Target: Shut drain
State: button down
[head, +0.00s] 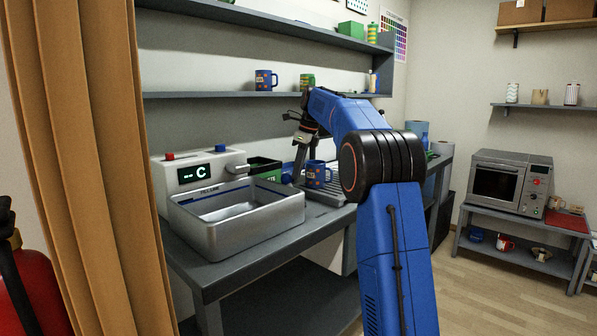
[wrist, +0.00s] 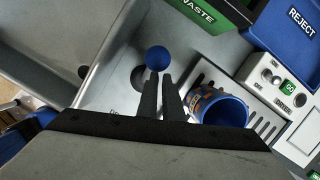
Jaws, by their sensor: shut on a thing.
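A round blue knob (wrist: 158,58) stands beside the grey basin in the wrist view, close to a dark round spot on the counter. A partly hidden label starting "Dr" (wrist: 113,112) is printed nearby. My gripper (wrist: 159,76) has its two dark fingers close together, with the tips at the knob, shut on it. In the head view my gripper (head: 298,178) reaches down between the basin (head: 240,228) and a blue mug (head: 316,174). The drain hole (wrist: 84,72) shows dark in the basin floor in the wrist view.
The mug (wrist: 222,108) stands on a slatted tray (wrist: 262,128), close right of my fingers. A green WASTE bin (wrist: 212,14), a blue REJECT bin (wrist: 285,35) and a box with a green GO button (wrist: 289,87) lie beyond. A shelf (head: 220,95) runs above the counter.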

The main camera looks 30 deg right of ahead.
jog(key=shift+w+a, duration=0.2)
jog(key=shift+a, duration=0.1)
jog(key=s+d+v, duration=0.1)
jog(key=d+v, duration=0.1)
jog(key=v, duration=0.9)
jog(key=shift+d, duration=0.3)
dwell(0.3)
jog(key=s+a+f+n+t+h, duration=0.1)
jog(key=s+a+f+n, duration=0.2)
jog(key=s+a+n, duration=0.6)
jog(key=s+a+f+n, duration=0.4)
jog(key=s+a, duration=0.2)
jog(key=s, duration=0.8)
jog(key=s+a+f+n, duration=0.2)
jog(key=s+f+n, duration=0.5)
jog(key=s+f, duration=0.6)
jog(key=s+a+f+n+t+h, duration=0.1)
jog(key=s+a+f+n, duration=0.2)
jog(key=s+f+n, duration=0.4)
jog(key=s+f, duration=0.6)
jog(key=shift+a+t, duration=0.2)
jog(key=shift+t, duration=0.1)
